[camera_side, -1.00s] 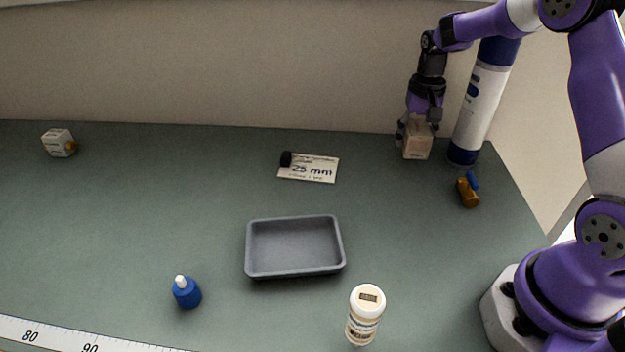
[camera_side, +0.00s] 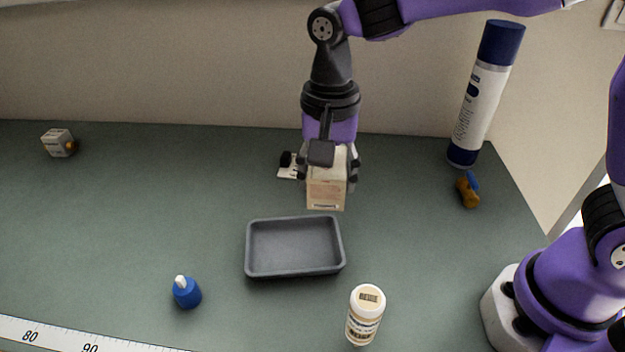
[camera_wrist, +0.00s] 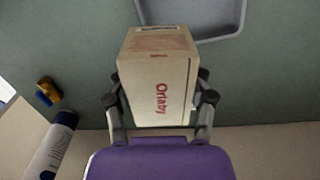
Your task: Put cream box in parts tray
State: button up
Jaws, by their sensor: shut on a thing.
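The cream box (camera_side: 326,192) is held in my gripper (camera_side: 329,172), which is shut on its sides. The box hangs above the table, behind and a little right of the parts tray in the side view. In the wrist view the cream box (camera_wrist: 157,88) shows red lettering and sits between the two fingers of my gripper (camera_wrist: 158,100). The parts tray (camera_side: 294,272) is grey, shallow and empty, near the middle of the table. Part of its rim shows at the top of the wrist view (camera_wrist: 205,40).
A card (camera_side: 287,172) with a black piece lies partly hidden behind my gripper. A white bottle (camera_side: 365,316) and a blue bottle (camera_side: 186,292) stand in front of the tray. A tall canister (camera_side: 482,105), a brass valve (camera_side: 467,193) and a small white box (camera_side: 57,142) stand farther off.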

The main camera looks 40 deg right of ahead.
jog(key=s+a, duration=0.8)
jog(key=a, duration=0.3)
send_over(294, 250)
notch_tip(294, 250, down, 7)
jog(key=shift+s+r, duration=0.15)
jog(key=shift+r, duration=0.05)
jog(key=shift+f, duration=2.05)
jog(key=shift+f, duration=0.1)
jog(key=o, duration=1.3)
